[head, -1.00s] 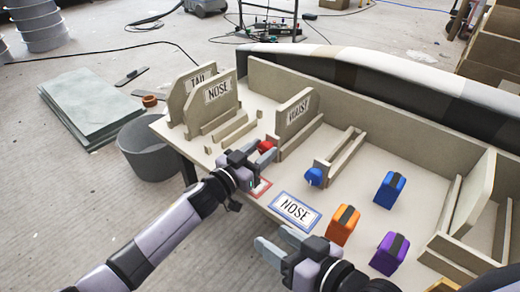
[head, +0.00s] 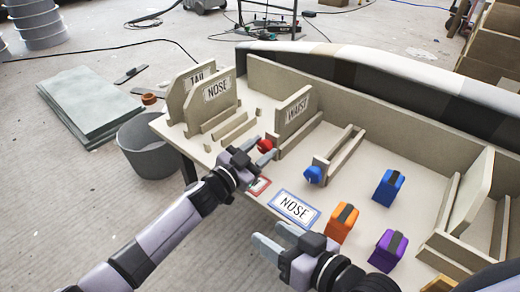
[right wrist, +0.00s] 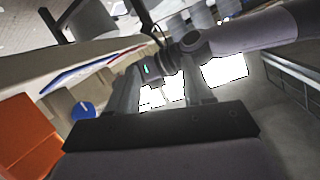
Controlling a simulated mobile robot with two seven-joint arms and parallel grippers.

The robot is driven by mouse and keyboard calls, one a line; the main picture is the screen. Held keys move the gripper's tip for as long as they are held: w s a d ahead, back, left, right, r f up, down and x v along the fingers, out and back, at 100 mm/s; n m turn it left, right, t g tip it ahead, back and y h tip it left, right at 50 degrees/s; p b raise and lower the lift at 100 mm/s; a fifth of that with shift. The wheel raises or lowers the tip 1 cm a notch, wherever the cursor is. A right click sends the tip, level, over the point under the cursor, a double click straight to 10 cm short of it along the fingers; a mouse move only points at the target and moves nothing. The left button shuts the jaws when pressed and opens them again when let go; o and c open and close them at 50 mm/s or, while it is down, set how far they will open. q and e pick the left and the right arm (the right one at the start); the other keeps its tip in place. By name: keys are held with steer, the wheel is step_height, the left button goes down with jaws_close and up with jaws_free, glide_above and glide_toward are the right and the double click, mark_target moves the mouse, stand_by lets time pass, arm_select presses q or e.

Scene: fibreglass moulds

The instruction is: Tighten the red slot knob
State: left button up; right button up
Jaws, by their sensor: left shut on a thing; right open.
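The red slot knob (head: 265,145) sits at the front end of the slot by the WAIST board (head: 295,110). My left gripper (head: 257,151) is at the knob and shut on it; the fingers hide part of the knob. My right gripper (head: 276,242) is open and empty near the table's front edge, left of the orange block. Its two fingers also show in the right wrist view (right wrist: 163,92), with nothing between them but my left arm beyond.
A blue knob (head: 313,174) is on the neighbouring slot; it also shows in the right wrist view (right wrist: 83,111). Orange (head: 341,226), purple (head: 386,254) and blue (head: 388,190) blocks stand to the right. A NOSE card (head: 294,210) lies in front. A grey bin (head: 150,150) stands at left.

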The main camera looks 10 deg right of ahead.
arm_select(q)
steer(key=o, duration=1.1)
steer(key=shift+c, duration=0.2)
arm_select(e)
steer(key=shift+r, duration=0.1)
arm_select(q)
steer(key=shift+s+a+p, duration=0.35)
steer(key=shift+a+p, duration=0.15)
steer(key=shift+a, duration=0.05)
steer(key=shift+p+v, duration=1.4)
steer(key=shift+v, duration=1.6)
arm_select(e)
steer(key=shift+s+d+r+h, duration=0.1)
steer(key=shift+s+d+h, duration=0.1)
steer(key=shift+d+h, duration=0.3)
steer(key=shift+s+d+r+h, duration=0.15)
steer(key=shift+d+h, duration=0.15)
steer(key=shift+d, duration=0.25)
steer(key=shift+f, duration=0.1)
